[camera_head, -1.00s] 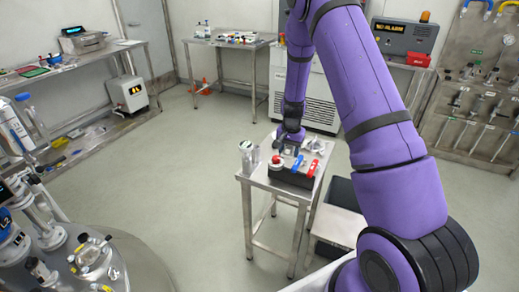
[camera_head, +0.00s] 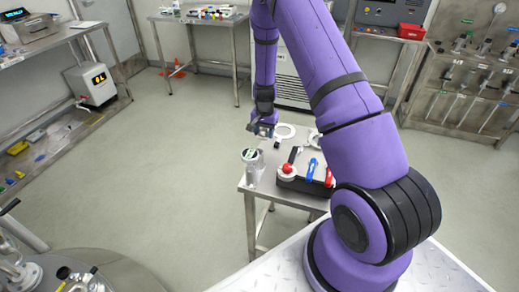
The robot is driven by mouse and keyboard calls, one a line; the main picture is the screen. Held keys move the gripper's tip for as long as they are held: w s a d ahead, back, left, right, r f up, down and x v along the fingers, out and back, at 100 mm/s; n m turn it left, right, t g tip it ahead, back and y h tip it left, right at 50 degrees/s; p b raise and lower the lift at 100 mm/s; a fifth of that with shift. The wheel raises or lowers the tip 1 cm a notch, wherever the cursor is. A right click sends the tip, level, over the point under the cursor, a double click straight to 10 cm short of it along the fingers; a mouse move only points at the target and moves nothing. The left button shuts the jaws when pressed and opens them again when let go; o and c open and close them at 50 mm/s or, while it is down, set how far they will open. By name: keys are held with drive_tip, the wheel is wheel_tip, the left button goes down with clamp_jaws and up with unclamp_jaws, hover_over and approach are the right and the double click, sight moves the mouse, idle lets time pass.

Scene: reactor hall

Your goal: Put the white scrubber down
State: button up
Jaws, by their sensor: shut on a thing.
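My gripper (camera_head: 262,131) is at the back left of the small steel table (camera_head: 264,194), behind a clear jar. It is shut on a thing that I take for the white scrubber. The scrubber is too small and too hidden by the jaws to make out. I cannot tell whether it touches the tabletop or hangs above it. A white ring (camera_head: 285,132) lies on the table just right of my gripper.
The clear jar (camera_head: 252,166) with a green-marked top stands at the table's left front. A black box (camera_head: 302,183) with red and blue handles fills the front. Another pale round part (camera_head: 315,140) lies behind it. The floor left of the table is clear.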

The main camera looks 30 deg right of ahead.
sight(264, 150)
wheel_tip(264, 150, down, 10)
drive_tip(key=shift+r, duration=0.1)
idle(0.4)
drive_tip(key=shift+f, duration=0.2)
drive_tip(key=o, duration=1)
drive_tip(key=shift+r, duration=0.1)
